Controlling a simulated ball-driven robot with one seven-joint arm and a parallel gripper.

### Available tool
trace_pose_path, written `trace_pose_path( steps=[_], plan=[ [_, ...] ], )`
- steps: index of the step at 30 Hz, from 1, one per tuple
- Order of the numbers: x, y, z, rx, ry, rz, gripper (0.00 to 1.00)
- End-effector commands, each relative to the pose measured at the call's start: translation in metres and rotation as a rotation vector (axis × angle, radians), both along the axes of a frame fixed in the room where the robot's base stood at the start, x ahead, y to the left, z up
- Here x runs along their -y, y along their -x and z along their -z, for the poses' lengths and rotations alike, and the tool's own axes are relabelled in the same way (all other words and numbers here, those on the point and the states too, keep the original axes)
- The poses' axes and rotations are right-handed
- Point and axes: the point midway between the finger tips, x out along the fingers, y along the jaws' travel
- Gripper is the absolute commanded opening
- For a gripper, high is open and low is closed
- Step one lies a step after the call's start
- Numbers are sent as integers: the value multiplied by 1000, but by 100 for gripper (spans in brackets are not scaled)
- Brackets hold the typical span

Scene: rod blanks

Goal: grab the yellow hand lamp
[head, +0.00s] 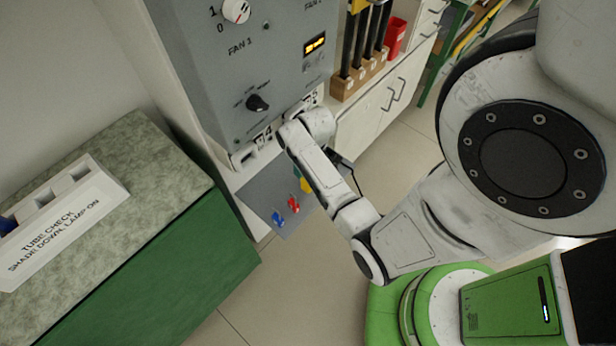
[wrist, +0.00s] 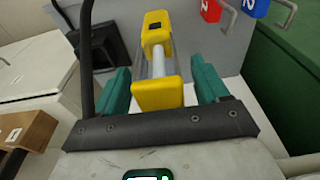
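The yellow hand lamp (wrist: 158,95) has two yellow end pieces with a pale tube between them. In the wrist view it points away from me, in the middle. My gripper (wrist: 163,76) is open, with one teal finger on each side of the lamp. A gap shows between the lamp and each finger, so neither seems to touch it. How deep the fingers reach around it I cannot tell. In the head view only a bit of yellow (head: 306,185) shows past my arm, which hides the rest of the lamp and most of the gripper.
A red padlock (head: 293,204) and a blue padlock (head: 278,218) are beside the lamp on a grey panel (head: 258,190). A grey fan control box (head: 215,75) stands above. A green bench (head: 190,270) with a tube-check holder (head: 105,187) is at left.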

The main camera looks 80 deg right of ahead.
Motion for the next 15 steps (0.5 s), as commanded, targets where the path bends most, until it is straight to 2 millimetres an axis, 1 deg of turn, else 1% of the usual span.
trace_pose_path(
  steps=[1,2,15],
  plan=[
    [0,0,0,0,0,0,69],
    [0,0,0,0,0,0,66],
    [0,0,0,0,0,0,24]
  ],
)
